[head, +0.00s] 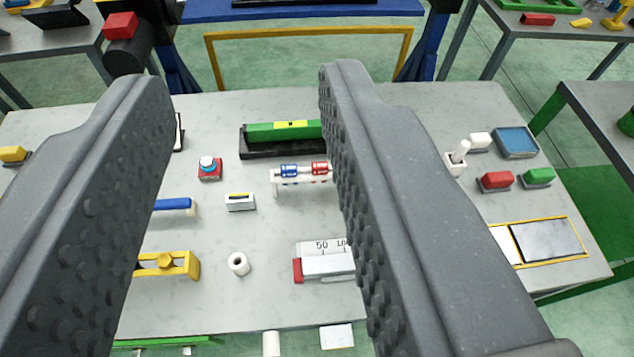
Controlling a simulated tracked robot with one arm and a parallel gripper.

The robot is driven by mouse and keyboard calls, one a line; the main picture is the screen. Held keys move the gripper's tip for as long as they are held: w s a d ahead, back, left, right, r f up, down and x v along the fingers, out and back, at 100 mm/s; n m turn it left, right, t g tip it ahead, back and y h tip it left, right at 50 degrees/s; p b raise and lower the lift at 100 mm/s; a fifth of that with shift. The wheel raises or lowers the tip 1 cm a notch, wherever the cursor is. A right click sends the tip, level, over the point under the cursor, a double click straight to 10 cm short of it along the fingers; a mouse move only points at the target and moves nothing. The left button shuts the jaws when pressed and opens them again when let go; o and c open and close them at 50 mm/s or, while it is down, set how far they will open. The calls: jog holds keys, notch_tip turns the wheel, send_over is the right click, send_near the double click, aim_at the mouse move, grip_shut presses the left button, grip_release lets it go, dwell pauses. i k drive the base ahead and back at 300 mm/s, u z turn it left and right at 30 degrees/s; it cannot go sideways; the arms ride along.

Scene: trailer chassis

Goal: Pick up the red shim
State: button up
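A small red block (496,180) sits on a dark base at the right of the grey table, beside a green block (539,176). It looks like the red shim, though I cannot be certain. My gripper (243,85) is open, with its two dark studded fingers wide apart above the table and nothing between them in its grasp. The red block is to the right of the right finger and apart from it. The fingers hide parts of the table.
Between the fingers lie a green bar in a black holder (262,142), a rack with blue and red cylinders (290,172), a white ring (239,264) and a red-ended slider gauge (325,264). A white lever (458,155) and a blue tray (516,141) stand near the red block.

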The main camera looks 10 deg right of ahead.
aim_at(318, 168)
jog(key=k, duration=1.1)
jog(key=u, duration=0.4)
jog(key=i, duration=2.05)
jog(key=z, duration=0.5)
